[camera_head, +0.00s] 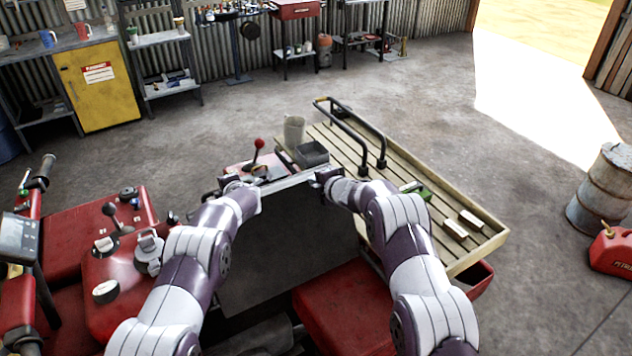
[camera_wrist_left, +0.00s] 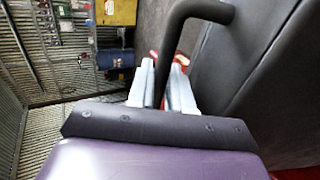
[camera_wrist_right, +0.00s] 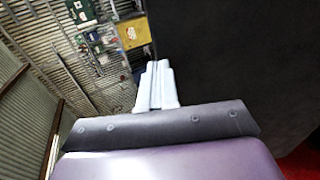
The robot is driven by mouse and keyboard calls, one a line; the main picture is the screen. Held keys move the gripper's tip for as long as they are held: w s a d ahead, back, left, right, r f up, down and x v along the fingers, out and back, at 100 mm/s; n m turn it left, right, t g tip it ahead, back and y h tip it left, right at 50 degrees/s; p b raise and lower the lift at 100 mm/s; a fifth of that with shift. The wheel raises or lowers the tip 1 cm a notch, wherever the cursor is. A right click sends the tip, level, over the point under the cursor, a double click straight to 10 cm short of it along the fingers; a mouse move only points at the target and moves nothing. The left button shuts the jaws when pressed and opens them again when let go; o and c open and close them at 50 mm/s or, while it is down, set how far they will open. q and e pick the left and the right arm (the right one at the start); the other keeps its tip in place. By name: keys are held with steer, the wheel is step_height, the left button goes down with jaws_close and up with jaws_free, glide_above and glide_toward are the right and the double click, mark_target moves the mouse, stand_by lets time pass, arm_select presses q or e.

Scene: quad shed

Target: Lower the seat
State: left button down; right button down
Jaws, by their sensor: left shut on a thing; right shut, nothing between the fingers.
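A wide dark panel, which looks like the raised seat (camera_head: 285,245), stands steeply tilted between my arms on the red quad. Its dark face also fills the upper right of the right wrist view (camera_wrist_right: 225,65). In the left wrist view, my left gripper (camera_wrist_left: 163,72) is shut on a bent black bar (camera_wrist_left: 195,10) beside the dark padded surface. In the head view, the left gripper (camera_head: 240,182) is at the panel's upper left corner. My right gripper (camera_head: 325,178) is at the upper right corner. In the right wrist view, its fingers (camera_wrist_right: 157,70) are together and empty, beside the panel.
A red-knobbed lever (camera_head: 258,145) stands near my left gripper. A barrel (camera_head: 603,190) and red petrol can (camera_head: 612,249) stand at right.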

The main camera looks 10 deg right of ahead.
arm_select(q)
steer(key=shift+r, duration=0.15)
arm_select(e)
steer(key=shift+w, duration=0.1)
arm_select(q)
steer(key=shift+d, duration=0.1)
arm_select(e)
steer(key=shift+w+a, duration=0.35)
steer(key=shift+w, duration=0.4)
arm_select(q)
steer(key=c, duration=1.2)
jaws_free()
arm_select(e)
steer(key=shift+w+f, duration=0.1)
